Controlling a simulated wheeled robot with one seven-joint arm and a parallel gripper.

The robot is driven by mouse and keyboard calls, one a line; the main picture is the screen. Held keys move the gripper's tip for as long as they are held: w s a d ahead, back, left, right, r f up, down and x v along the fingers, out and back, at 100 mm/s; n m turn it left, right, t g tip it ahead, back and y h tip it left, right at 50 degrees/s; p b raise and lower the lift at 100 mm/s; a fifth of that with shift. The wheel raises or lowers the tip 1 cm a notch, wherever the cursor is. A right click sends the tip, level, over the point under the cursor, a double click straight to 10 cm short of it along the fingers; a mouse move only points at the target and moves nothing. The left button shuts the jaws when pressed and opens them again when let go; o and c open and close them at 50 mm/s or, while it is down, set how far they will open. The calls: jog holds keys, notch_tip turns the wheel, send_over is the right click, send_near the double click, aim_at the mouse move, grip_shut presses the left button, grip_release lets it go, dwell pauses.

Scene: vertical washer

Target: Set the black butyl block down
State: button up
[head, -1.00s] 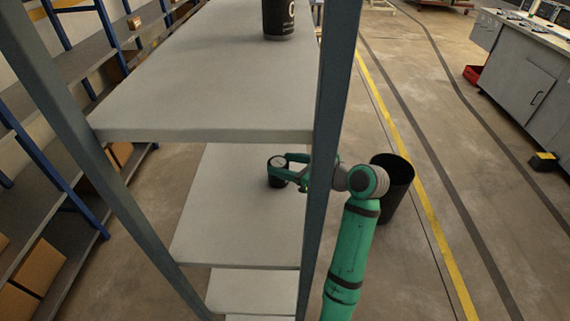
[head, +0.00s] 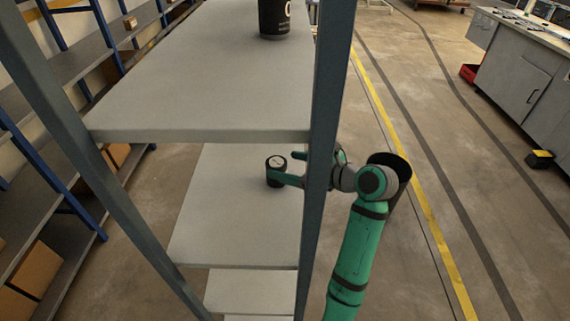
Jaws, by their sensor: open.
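The black butyl block (head: 276,172), a short dark cylinder with a pale round top, stands upright on the middle shelf board (head: 225,225), near its back right part. My gripper (head: 291,168) is open just to the right of the block, reaching in past the right front post. One green finger shows close to the block's right side; whether it touches cannot be told. The other finger is farther back. The post hides part of my gripper's body.
The front posts (head: 322,130) of the shelf rack stand left and right. An upper board (head: 200,80) holds a black canister (head: 275,18). The middle board is otherwise clear.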

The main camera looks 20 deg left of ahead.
jog(key=v, duration=0.9)
jog(key=shift+d, duration=0.15)
jog(key=shift+w, duration=0.1)
